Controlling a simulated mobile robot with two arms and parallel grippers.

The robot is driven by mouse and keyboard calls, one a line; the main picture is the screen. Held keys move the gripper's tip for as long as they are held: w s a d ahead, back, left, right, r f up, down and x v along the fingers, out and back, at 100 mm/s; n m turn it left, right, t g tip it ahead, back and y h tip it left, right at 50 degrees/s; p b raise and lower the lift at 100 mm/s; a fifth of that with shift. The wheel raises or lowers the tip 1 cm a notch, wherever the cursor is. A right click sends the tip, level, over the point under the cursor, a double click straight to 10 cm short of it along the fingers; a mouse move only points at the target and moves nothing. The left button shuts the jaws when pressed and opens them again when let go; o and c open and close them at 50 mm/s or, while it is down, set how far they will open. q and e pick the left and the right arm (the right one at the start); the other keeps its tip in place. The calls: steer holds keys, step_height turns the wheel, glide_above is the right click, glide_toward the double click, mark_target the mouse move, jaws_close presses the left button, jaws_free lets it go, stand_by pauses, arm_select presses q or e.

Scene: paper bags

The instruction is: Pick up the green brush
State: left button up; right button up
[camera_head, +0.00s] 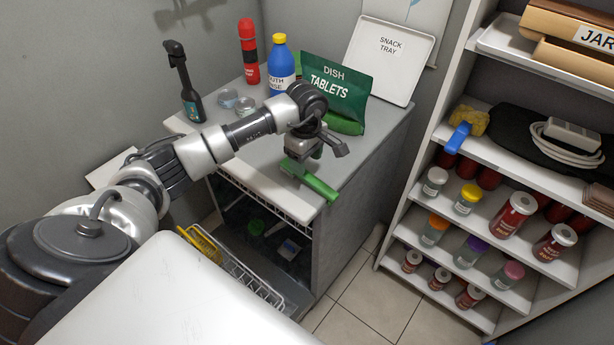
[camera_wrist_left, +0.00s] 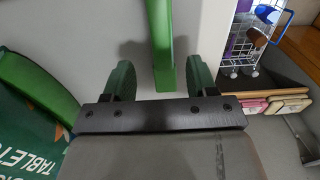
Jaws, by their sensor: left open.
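The green brush (camera_head: 318,185) lies on the grey counter top (camera_head: 262,178) near its front edge, with one end at the edge. My left gripper (camera_head: 303,160) is open and empty, pointing down just above the brush and partly hiding it. In the left wrist view, the brush's green handle (camera_wrist_left: 162,45) shows between the two open fingers (camera_wrist_left: 160,75), nearer the right-hand finger. Whether the fingers have come down level with the handle, I cannot tell. My right gripper is not in view.
Bottles and a snack tray (camera_head: 390,60) stand further back. An open dishwasher rack (camera_head: 250,285) is below the counter. Shelves with jars (camera_head: 468,198) are at right.

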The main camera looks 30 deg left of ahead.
mark_target(307, 174)
arm_select(q)
steer(key=f, duration=0.1)
steer(key=f+p, duration=0.1)
steer(key=f, duration=0.2)
steer(key=shift+s+d+f+p, duration=0.25)
steer(key=shift+p, duration=0.05)
steer(key=shift+f, duration=0.3)
steer(key=shift+c, duration=0.4)
jaws_close()
steer(key=shift+r, duration=0.1)
